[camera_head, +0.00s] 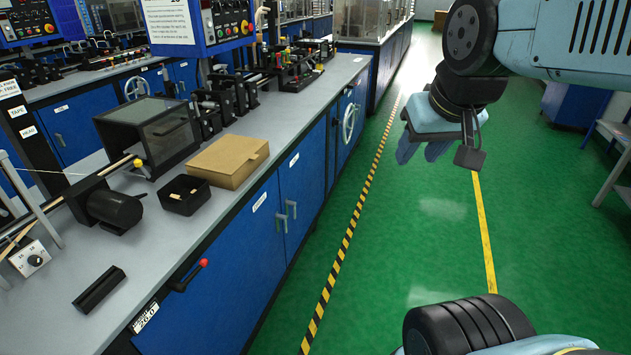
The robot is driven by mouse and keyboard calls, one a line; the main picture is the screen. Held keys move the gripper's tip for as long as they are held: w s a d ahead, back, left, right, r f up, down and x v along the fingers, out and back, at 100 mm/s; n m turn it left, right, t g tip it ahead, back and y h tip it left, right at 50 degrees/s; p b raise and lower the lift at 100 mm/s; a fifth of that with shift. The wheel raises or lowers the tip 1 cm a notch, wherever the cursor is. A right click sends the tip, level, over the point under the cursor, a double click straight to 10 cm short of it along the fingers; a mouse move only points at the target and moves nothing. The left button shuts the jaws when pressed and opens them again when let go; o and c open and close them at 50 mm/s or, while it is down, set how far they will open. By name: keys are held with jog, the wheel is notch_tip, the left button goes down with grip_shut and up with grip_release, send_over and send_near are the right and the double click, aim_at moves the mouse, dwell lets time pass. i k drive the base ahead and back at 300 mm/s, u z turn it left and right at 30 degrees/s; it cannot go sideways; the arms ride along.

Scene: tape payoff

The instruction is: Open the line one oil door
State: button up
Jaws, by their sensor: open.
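Two blue cabinet doors stand side by side under the near grey bench, a left door (258,241) and a right door (305,172). Each has a small white label, too small to read, so I cannot tell which is the line one oil door. A grey left handle (281,222) and right handle (293,208) sit close together at the seam. Both doors look shut. My gripper (423,150) is open and empty, over the green floor, well to the right of the doors and touching nothing.
The bench top holds a brown box (228,161), a small black tray (183,195) and a black motor (115,208). A red-knobbed lever (203,263) juts from the bench front. A grey handwheel (350,123) is farther along. The green aisle (400,240) is clear.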

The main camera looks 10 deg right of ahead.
aim_at(301, 176)
jog(key=z, duration=0.05)
jog(key=k, duration=0.9)
jog(key=u, duration=0.2)
jog(key=i, duration=1.7)
jog(key=u, duration=0.15)
